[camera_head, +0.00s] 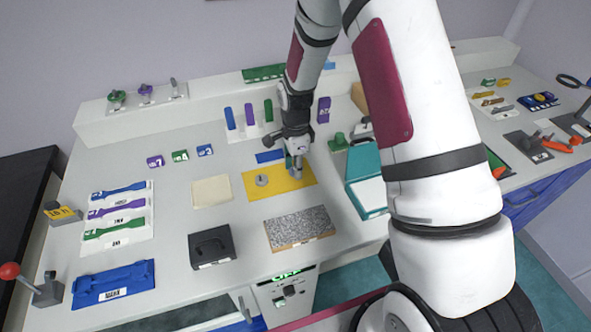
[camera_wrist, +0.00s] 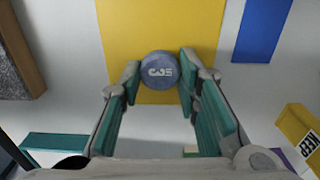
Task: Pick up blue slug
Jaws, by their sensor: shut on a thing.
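My gripper (camera_head: 294,172) is over the yellow mat (camera_head: 253,189), near its right part. In the wrist view, my gripper (camera_wrist: 158,88) has its two teal-padded fingers on either side of a round blue-grey slug (camera_wrist: 159,72) with white marks on its top. The gripper is shut on this slug. The yellow mat (camera_wrist: 120,35) lies behind it; whether the slug touches the mat, I cannot tell. In the head view the held slug is mostly hidden by the fingers.
A blue strip (camera_head: 269,156) lies behind the mat. A beige sheet (camera_head: 211,191) is to its left, and a speckled grey block (camera_head: 300,228) in front. A teal box (camera_head: 366,190) stands to the right. Blue, purple and green upright pieces stand behind. Bare table lies around the mat.

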